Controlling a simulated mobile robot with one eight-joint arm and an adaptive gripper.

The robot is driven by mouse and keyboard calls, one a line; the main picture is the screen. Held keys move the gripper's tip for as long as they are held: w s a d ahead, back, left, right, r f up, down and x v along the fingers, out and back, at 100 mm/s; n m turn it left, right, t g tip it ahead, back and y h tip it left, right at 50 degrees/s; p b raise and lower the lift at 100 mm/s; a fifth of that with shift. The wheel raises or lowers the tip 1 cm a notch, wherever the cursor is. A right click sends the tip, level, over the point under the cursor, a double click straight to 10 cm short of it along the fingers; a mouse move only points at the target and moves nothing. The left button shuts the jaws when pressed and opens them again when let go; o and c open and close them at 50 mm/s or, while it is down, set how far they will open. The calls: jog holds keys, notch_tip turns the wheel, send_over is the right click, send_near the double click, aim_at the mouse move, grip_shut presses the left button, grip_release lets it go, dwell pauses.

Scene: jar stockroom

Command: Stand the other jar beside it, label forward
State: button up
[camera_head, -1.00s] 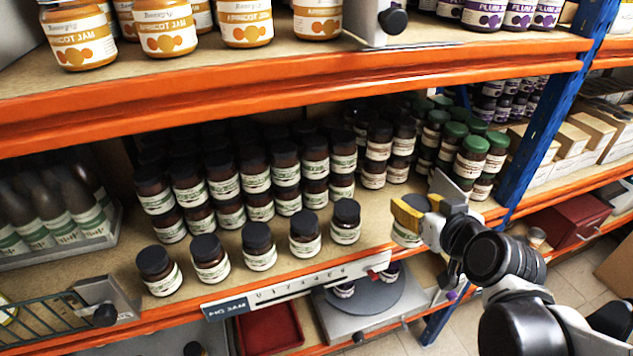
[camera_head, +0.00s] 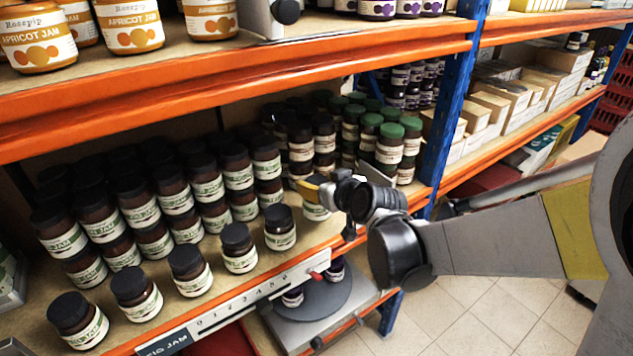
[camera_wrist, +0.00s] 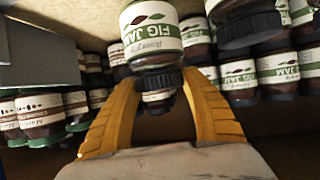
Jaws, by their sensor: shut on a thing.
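My gripper (camera_head: 320,187), with yellow fingers, is shut on the dark lid of a fig jam jar (camera_head: 316,212). The same jar shows in the wrist view (camera_wrist: 155,35), its lid between the fingers. The held jar is at the right end of the front row, close beside the end jar (camera_head: 280,228). In the head view, part of its pale label shows toward the shelf front. The fingers and wrist hide its upper part. I cannot tell whether its base touches the shelf.
The front row continues left with several dark-lidded jars (camera_head: 190,270). More jars stand packed behind, with green-lidded ones (camera_head: 389,145) at the back right. The orange shelf edge bears a scale strip (camera_head: 245,300) with a red pointer. A blue post (camera_head: 447,110) stands to the right.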

jog(key=shift+f+b, duration=0.55)
jog(key=shift+f, duration=1.15)
jog(key=shift+f, duration=0.15)
jog(key=o, duration=1.4)
